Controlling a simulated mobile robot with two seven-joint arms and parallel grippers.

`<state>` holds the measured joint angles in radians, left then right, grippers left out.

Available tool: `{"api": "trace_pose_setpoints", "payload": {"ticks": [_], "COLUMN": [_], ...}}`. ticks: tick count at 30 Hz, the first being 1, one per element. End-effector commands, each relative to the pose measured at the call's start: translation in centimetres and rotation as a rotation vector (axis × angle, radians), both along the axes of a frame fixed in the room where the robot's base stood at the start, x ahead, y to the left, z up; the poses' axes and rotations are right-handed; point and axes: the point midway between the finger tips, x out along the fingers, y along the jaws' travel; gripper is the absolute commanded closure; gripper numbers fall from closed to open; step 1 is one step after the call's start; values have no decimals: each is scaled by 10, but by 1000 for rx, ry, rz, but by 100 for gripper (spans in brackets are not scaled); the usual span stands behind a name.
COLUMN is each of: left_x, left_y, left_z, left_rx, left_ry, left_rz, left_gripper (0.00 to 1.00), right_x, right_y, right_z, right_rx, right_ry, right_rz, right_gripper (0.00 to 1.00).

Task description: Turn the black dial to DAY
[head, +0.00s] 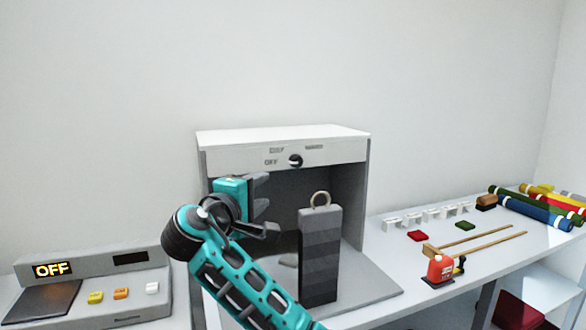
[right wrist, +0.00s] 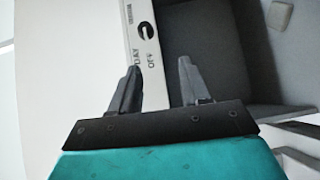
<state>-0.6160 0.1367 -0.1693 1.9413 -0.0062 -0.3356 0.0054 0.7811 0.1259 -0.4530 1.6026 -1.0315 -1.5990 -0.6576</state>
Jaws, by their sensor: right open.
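The black dial (head: 295,160) sits on the white front strip of a grey booth (head: 350,154). OFF stands to its left, a label that reads DAY in the wrist view is up and left, and another label is up and right. A small light mark on the dial seems to face OFF. The dial also shows in the right wrist view (right wrist: 147,31), beyond the fingertips. My right gripper (head: 266,204) is open and empty, in front of the booth's opening, below and left of the dial and apart from it. My left gripper is out of view.
A dark grey striped block with a ring (head: 319,255) stands at the booth's opening, right of my gripper. A console (head: 98,262) reading OFF is at left. Space before the dial is clear.

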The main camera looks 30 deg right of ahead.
Motion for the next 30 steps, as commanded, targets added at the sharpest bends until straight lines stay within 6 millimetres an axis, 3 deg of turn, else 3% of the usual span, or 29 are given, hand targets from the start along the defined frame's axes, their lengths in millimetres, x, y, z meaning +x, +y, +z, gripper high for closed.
{"api": "trace_pose_setpoints", "payload": {"ticks": [1, 5, 11, 21, 30], "left_x": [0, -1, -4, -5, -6], "left_y": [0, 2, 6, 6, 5], "left_z": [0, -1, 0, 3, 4], "left_rx": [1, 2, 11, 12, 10], "left_ry": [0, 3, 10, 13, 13], "left_rz": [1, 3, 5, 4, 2], "left_gripper": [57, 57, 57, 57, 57], "right_x": [0, 1, 15, 52, 66], "right_y": [0, -5, -30, -88, -111], "right_z": [11, 21, 21, 20, 20], "right_rx": [-17, -38, -37, -35, -33], "right_ry": [-8, -13, -13, -13, -14], "right_rz": [-16, -36, -38, -36, -33], "right_gripper": [53, 53, 53, 53, 53]}}
